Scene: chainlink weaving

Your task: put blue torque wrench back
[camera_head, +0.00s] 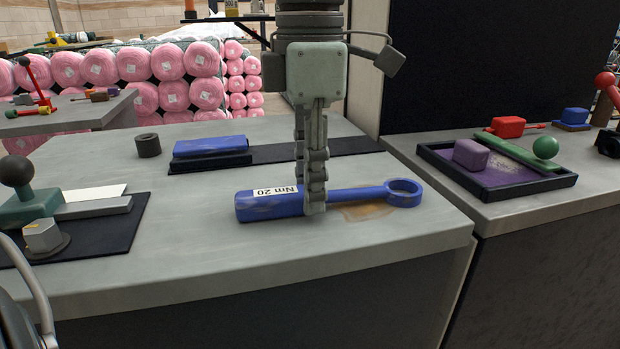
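The blue torque wrench (265,206) lies across the front part of the grey table, its thick handle to the left with a white "Nm 20" label and its ring end (404,192) to the right. My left gripper (310,195) points straight down over the wrench's middle, where handle meets shaft. One finger is in front and the other behind, close around it, and it looks shut on the wrench. The rear fingertip is hidden. I cannot see a clear gap under the wrench. My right gripper is not in view.
A blue block on a black base (211,155) and a dark ring (148,145) stand behind. A black mat with a ball-handled tool (28,203) is at left. A side bench carries a black tray (483,184) with a purple block. The table's front edge is clear.

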